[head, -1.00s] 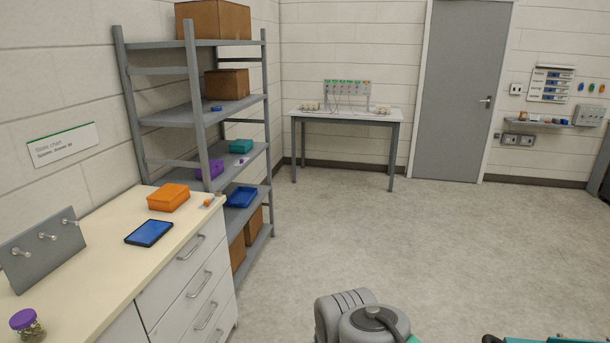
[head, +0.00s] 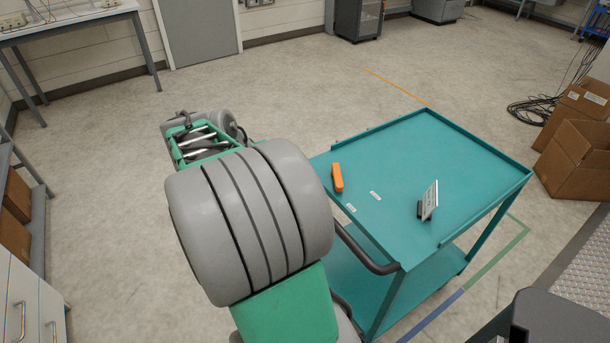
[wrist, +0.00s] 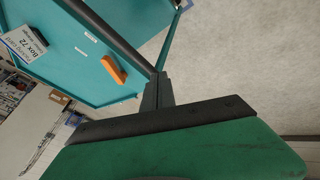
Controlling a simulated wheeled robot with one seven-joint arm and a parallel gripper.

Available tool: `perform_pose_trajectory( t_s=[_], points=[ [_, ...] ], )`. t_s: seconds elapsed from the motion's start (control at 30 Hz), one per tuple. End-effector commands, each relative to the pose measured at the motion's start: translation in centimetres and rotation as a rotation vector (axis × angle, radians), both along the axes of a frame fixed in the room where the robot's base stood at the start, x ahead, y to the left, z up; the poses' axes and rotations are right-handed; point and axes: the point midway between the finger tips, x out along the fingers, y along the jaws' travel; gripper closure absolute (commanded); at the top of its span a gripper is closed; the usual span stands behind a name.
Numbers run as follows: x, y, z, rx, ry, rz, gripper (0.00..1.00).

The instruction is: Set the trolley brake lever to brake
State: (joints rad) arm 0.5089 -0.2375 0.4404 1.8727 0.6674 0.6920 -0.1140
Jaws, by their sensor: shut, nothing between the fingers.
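The teal trolley (head: 430,150) stands right of my arm in the head view, and part of its top shows in the wrist view (wrist: 72,62). The orange brake lever (head: 337,178) is on the trolley top near its left edge, beside two small white labels too small to read. The lever also shows in the wrist view (wrist: 113,69). My gripper (wrist: 159,76) is shut and empty, with its tips close to the trolley's dark push handle (wrist: 112,34) in the picture; I cannot tell whether they touch. The gripper is apart from the lever. In the head view I cannot make it out.
The dark push handle (head: 366,252) sticks out on the near side. Cardboard boxes (head: 575,135) and cables lie at the right. Floor behind the trolley is open.

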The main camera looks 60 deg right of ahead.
Motion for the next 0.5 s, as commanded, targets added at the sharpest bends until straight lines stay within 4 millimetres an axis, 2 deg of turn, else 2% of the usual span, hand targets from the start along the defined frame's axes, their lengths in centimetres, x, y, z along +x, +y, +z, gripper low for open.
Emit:
perform_pose_trajectory(
  t_s=[0.03, 0.13, 0.2, 0.5],
  points=[
    [-1.9, -2.8, -1.2, -0.032, 0.023, -0.085, 1.0],
    [-4.2, -5.6, -1.4, -0.075, 0.05, -0.177, 1.0],
    [-4.7, -6.1, -1.3, -0.084, 0.057, -0.197, 1.0],
    [-4.7, -6.1, -1.3, -0.084, 0.056, -0.194, 1.0]
  ],
)
